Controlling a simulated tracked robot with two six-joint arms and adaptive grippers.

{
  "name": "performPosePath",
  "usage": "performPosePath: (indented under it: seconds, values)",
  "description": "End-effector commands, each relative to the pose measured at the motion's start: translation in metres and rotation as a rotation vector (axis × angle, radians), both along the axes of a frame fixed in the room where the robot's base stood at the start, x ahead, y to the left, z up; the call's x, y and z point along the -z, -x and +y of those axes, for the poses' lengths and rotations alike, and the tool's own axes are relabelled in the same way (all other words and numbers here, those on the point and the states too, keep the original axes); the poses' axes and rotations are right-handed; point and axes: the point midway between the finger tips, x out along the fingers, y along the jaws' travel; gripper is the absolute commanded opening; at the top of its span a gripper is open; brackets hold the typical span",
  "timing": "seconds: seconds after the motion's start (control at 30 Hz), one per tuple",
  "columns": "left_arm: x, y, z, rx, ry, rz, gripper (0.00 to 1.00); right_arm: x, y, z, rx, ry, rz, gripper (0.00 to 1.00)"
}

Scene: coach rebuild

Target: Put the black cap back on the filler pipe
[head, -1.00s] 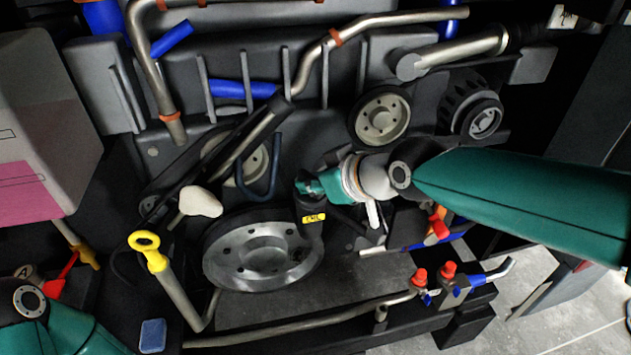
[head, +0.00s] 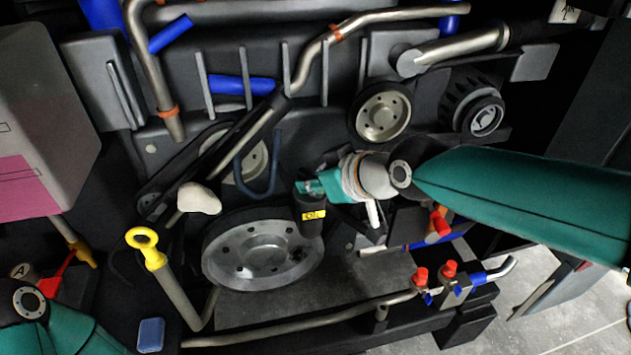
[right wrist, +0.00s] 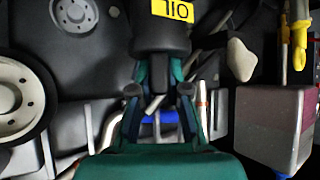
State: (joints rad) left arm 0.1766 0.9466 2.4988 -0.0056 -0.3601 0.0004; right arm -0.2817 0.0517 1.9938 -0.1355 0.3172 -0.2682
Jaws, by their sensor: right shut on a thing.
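My right gripper (head: 312,187) is at the top of the black filler pipe (head: 312,222), which carries a yellow OIL label. It is shut on the black cap (right wrist: 162,50). In the right wrist view the two teal fingertips flank this dark wider part, and the labelled pipe (right wrist: 155,12) is just beyond it. In the head view my fingers mostly hide the cap. It is at the pipe's mouth, but I cannot tell whether it is fully seated. Part of my left arm shows at the lower left; its gripper is out of view.
A large grey pulley (head: 262,250) lies close left of the pipe. A yellow-ringed dipstick (head: 146,245) and a pale knob (head: 199,198) are farther left. A white and pink tank (head: 45,120) stands at the left. Red-capped valves (head: 449,268) are at the lower right.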

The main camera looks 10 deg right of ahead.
Motion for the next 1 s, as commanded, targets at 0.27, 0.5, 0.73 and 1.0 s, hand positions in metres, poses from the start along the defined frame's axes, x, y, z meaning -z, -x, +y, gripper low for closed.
performPosePath:
  seconds: [0.27, 0.5, 0.73, 1.0]
  values:
    - [0.003, 0.0, 0.0, 0.0, 0.0, 0.0, 0.83, 0.0052, 0.0009, 0.0004, -0.002, 0.003, 0.008, 0.0]
    - [0.0031, 0.0, 0.0, 0.0, 0.0, 0.0, 0.83, 0.0073, 0.0016, 0.0007, -0.003, 0.004, 0.013, 0.34]
    - [0.0031, 0.0, 0.0, 0.0, 0.0, 0.0, 0.83, 0.0084, 0.0019, 0.0007, -0.004, 0.005, 0.015, 0.45]
    - [0.0032, 0.0, 0.0, 0.0, 0.0, 0.0, 0.83, 0.009, 0.0022, 0.0006, -0.004, 0.006, 0.017, 0.59]
